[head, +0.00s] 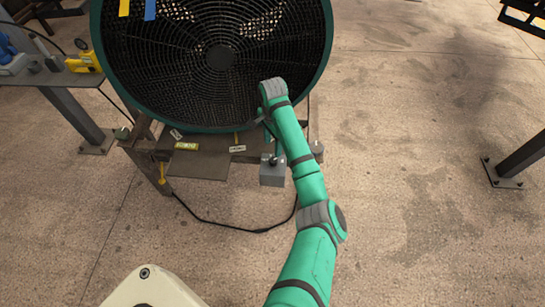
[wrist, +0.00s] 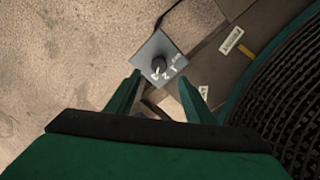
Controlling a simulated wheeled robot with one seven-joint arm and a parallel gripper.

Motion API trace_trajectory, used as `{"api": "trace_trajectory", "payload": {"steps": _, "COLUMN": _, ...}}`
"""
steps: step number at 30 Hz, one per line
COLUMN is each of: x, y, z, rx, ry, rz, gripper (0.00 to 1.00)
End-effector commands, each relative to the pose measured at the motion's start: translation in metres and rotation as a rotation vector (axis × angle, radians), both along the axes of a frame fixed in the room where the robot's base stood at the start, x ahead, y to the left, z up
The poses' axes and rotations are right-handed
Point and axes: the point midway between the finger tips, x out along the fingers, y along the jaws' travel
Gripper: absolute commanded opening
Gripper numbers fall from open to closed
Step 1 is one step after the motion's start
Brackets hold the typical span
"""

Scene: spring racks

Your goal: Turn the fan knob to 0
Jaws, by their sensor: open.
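The fan knob (wrist: 159,65) is a small dark knob on a grey control box (wrist: 152,49) with white marks beside it. Its exact setting is too small to read. The grey box (head: 273,175) also shows in the head view, at the front of the fan's stand. The large round fan (head: 275,60) has a green rim and a black grille. My gripper (wrist: 160,77) is open, with its two green fingers apart and pointing toward the knob. The knob appears between the fingertips in the wrist view, and I see no contact. In the head view my arm mostly hides the gripper.
A stand (head: 207,165) with small labels holds the fan. A black cable (head: 225,224) runs along the floor below it. A bench (head: 45,78) with a yellow tool (head: 85,62) is at the left. A dark post (head: 522,155) stands at the right. The floor between is clear.

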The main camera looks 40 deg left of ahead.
Motion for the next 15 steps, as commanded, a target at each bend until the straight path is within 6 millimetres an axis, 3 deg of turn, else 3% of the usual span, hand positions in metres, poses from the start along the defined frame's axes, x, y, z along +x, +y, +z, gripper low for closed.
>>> {"api": "trace_trajectory", "payload": {"steps": 9, "x": 0.001, "y": -0.003, "z": -0.056, "rx": -0.001, "ry": 0.001, "rz": -0.004, "gripper": 0.48}}
{"api": "trace_trajectory", "payload": {"steps": 15, "x": -0.002, "y": 0.003, "z": -0.082, "rx": 0.001, "ry": 0.001, "rz": 0.007, "gripper": 0.48}}
